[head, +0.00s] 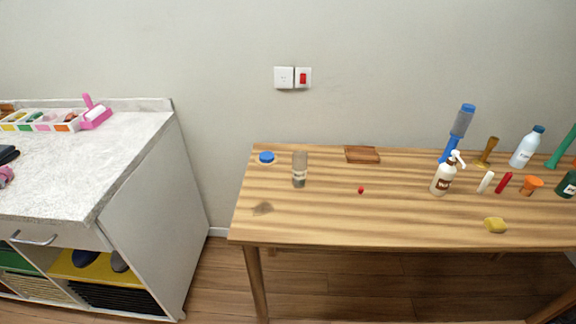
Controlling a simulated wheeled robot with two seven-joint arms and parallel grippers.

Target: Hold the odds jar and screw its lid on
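The odds jar (299,170) looks like a clear, upright glass cylinder with greyish contents low inside. It stands on the left part of the wooden table (330,222). A blue lid (266,156) lies on the table to the left of the jar and a little behind it, apart from it. The jar's top appears uncovered. Neither of my grippers shows in the head view.
A wooden block (362,154) and a small red item (361,190) lie right of the jar. A pump bottle (442,180), a yellow sponge (495,225) and several bottles crowd the right side. A white cabinet (150,190) stands left, across a gap.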

